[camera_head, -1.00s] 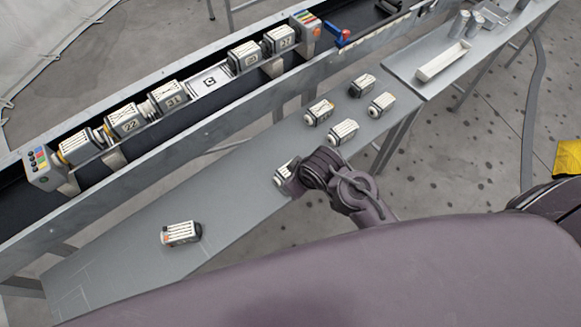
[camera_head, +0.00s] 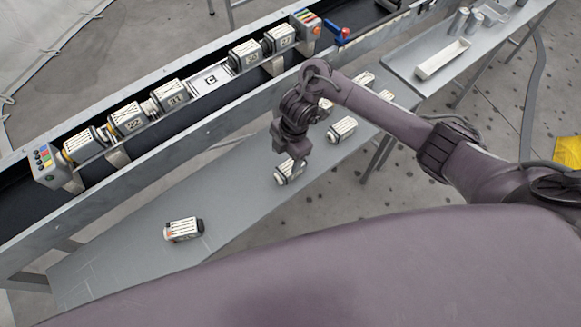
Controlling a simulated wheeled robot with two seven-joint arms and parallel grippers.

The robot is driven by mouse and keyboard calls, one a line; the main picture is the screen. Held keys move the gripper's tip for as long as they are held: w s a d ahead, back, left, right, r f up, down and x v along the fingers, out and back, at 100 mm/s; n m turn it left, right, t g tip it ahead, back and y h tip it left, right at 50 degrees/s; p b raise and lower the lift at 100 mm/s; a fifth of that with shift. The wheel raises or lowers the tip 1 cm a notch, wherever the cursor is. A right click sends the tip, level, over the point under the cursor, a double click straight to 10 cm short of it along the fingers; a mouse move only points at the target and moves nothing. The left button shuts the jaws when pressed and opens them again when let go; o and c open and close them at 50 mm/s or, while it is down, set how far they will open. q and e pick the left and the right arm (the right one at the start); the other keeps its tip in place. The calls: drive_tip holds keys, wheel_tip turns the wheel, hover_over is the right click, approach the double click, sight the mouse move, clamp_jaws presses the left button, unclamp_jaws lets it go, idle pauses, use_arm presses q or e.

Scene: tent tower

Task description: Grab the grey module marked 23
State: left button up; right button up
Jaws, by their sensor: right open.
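I cannot read a 23 on any module. One grey-and-white module (camera_head: 287,175) lies on the grey table (camera_head: 240,205) under my right gripper, its number not readable. My right gripper (camera_head: 291,160) is open and points down right at this module, partly covering it; I cannot tell whether the fingers touch it. Another module (camera_head: 183,229) lies alone at the lower left of the table. A module (camera_head: 341,129) lies to the right of my gripper, and others behind my right arm are partly hidden. My left gripper is not in view.
Behind the table runs a long grey rail unit (camera_head: 225,117) holding several numbered modules, one reading 22 (camera_head: 129,120), another 31 (camera_head: 173,97). A side table at upper right carries a white tray (camera_head: 443,60) and metal cylinders. The table's middle left is clear.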

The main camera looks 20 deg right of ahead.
sight(290, 165)
drive_tip(key=shift+d+r, duration=0.1)
drive_tip(key=shift+d, duration=0.7)
drive_tip(key=shift+s+d+f+g, duration=0.1)
drive_tip(key=shift+f+g, duration=0.2)
drive_tip(key=shift+f, duration=0.05)
drive_tip(key=shift+s+f+b, duration=0.1)
drive_tip(key=shift+f+b, duration=0.4)
drive_tip(key=shift+f, duration=0.4)
drive_tip(key=f, duration=0.5)
drive_tip(key=shift+a+p, duration=0.3)
drive_tip(key=shift+c, duration=0.2)
drive_tip(key=c, duration=1.2)
drive_tip(key=shift+c, duration=0.6)
drive_tip(key=shift+r, duration=0.15)
